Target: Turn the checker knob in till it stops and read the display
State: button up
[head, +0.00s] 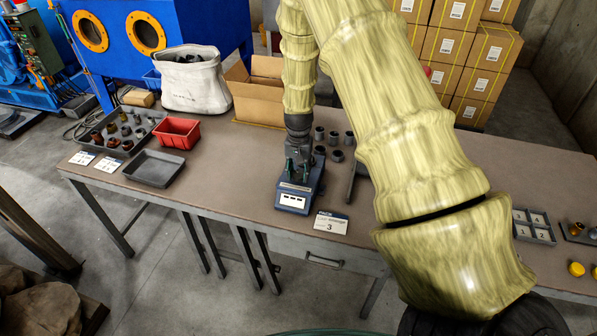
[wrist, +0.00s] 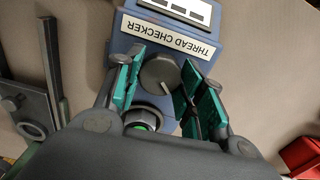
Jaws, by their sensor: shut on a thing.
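The thread checker (head: 292,204) is a blue box on the table, and its labelled top also shows in the wrist view (wrist: 122,42). Its grey round knob (wrist: 158,74) with a pale pointer line sits between the green-padded fingers of my gripper (wrist: 162,82). My gripper (head: 298,172) is shut on the knob, pointing down from above. A ringed socket with green inside (wrist: 143,119) lies just below the knob, partly hidden by my gripper.
A card marked 3 (head: 331,222) lies right of the checker. Several dark ring parts (head: 336,156) stand behind it. A red bin (head: 177,133), a grey tray (head: 154,168) and a cardboard box (head: 258,92) are to the left. Table between tray and checker is clear.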

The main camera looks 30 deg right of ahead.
aim_at(299, 173)
jog(key=shift+r, duration=0.1)
jog(key=o, duration=1)
jog(key=shift+o, duration=0.2)
notch_tip(299, 173, up, 12)
